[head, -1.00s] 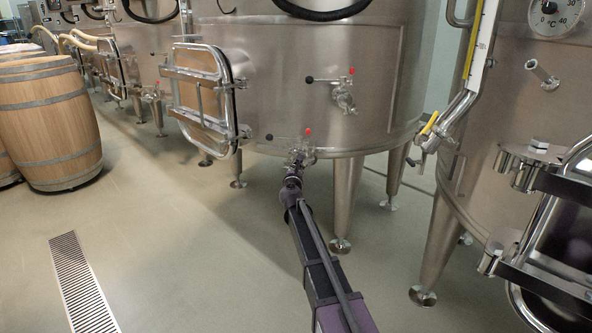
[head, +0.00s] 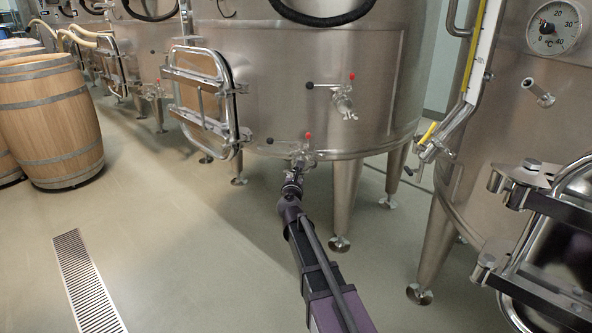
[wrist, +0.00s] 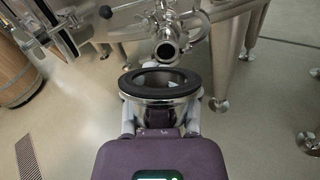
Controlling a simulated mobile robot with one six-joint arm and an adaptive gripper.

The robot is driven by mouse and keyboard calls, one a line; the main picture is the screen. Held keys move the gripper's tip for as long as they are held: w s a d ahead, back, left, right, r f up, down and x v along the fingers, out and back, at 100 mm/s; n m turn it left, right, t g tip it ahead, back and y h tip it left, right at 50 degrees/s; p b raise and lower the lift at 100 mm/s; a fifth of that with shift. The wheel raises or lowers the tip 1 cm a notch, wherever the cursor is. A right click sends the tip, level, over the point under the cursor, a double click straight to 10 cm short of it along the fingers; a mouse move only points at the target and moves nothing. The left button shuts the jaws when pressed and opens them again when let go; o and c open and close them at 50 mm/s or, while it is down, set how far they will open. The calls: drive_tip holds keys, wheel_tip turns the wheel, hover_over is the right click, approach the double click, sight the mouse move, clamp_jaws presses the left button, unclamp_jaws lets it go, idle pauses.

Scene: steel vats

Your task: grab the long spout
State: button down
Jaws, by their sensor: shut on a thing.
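My gripper (head: 293,178) is at the low valve (head: 301,152) near the bottom of the middle steel vat (head: 290,70). In the wrist view my gripper (wrist: 161,112) is shut on a round steel spout piece (wrist: 160,93) with a wide black ring at its mouth. The piece is seen nearly end-on, so its length cannot be told. Just beyond it, the open steel outlet (wrist: 170,49) of the low valve faces me. I cannot tell whether the two touch. In the head view the held piece is too small and covered to make out.
A second valve (head: 343,100) with a red knob sits higher on the vat. A framed hatch door (head: 207,95) stands open to the left. Another vat (head: 500,110) is close on the right.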

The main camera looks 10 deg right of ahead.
drive_tip(key=v, duration=0.3)
drive_tip(key=shift+a+r, duration=0.1)
drive_tip(key=shift+r, duration=0.15)
drive_tip(key=shift+s+a+f, duration=0.15)
drive_tip(key=shift+s+f, duration=0.05)
drive_tip(key=shift+s, duration=0.05)
drive_tip(key=shift+s+a, duration=0.15)
drive_tip(key=shift+s, duration=0.25)
drive_tip(key=shift+r, duration=0.15)
